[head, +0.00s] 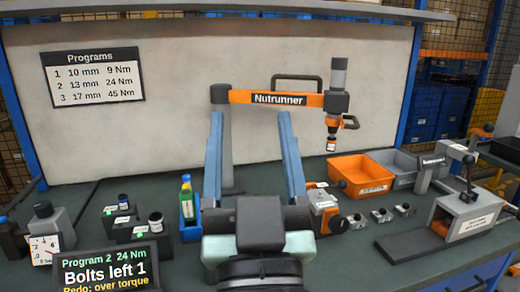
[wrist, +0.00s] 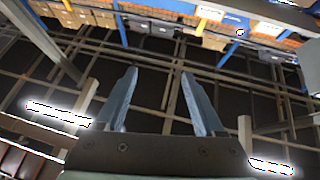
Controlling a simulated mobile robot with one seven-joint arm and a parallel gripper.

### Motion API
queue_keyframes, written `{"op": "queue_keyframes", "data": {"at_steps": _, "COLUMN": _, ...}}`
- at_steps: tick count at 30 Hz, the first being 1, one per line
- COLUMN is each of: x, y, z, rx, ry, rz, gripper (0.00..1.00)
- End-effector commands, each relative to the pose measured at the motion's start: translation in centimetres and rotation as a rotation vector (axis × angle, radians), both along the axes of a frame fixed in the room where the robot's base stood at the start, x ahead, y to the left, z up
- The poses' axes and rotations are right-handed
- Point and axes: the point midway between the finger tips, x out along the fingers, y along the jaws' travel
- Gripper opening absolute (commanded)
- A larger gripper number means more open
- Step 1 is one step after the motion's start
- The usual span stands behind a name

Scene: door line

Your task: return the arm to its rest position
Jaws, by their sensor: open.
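My gripper (head: 248,120) shows in the middle of the head view, with its two blue-grey fingers spread wide and pointing up and away over the workbench. Nothing is between the fingers. In the wrist view my gripper (wrist: 158,72) is also open and empty, facing shelving and a grid-like structure. The lower part of my arm hides some of the bench at the front centre. Whether the fingers touch anything behind them cannot be told, but no contact shows.
The orange Nutrunner arm (head: 275,98) spans behind my fingers, its tool hanging at right. A green bottle (head: 186,185) stands left. An orange bin (head: 360,175), grey bin (head: 398,167) and clamp fixture (head: 466,212) stand right. A display (head: 110,270) reads "Bolts left 1", "Redo: over torque".

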Motion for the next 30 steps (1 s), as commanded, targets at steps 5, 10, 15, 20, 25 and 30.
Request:
{"op": "queue_keyframes", "data": {"at_steps": 5, "x": -3.5, "y": -0.4, "z": 8.1, "rx": -0.007, "ry": -0.161, "rz": -0.049, "gripper": 0.71}}
{"op": "queue_keyframes", "data": {"at_steps": 10, "x": -6.4, "y": -0.9, "z": 13.9, "rx": -0.001, "ry": -0.253, "rz": -0.085, "gripper": 0.71}}
{"op": "queue_keyframes", "data": {"at_steps": 15, "x": -6.2, "y": -0.8, "z": 17.6, "rx": -0.002, "ry": -0.245, "rz": -0.083, "gripper": 0.71}}
{"op": "queue_keyframes", "data": {"at_steps": 20, "x": -6.1, "y": -0.8, "z": 21.8, "rx": -0.001, "ry": -0.244, "rz": -0.081, "gripper": 0.71}}
{"op": "queue_keyframes", "data": {"at_steps": 25, "x": -6.1, "y": -0.8, "z": 26.8, "rx": -0.002, "ry": -0.243, "rz": -0.080, "gripper": 0.71}}
{"op": "queue_keyframes", "data": {"at_steps": 30, "x": -6.1, "y": -0.8, "z": 29.7, "rx": -0.002, "ry": -0.242, "rz": -0.080, "gripper": 0.71}}
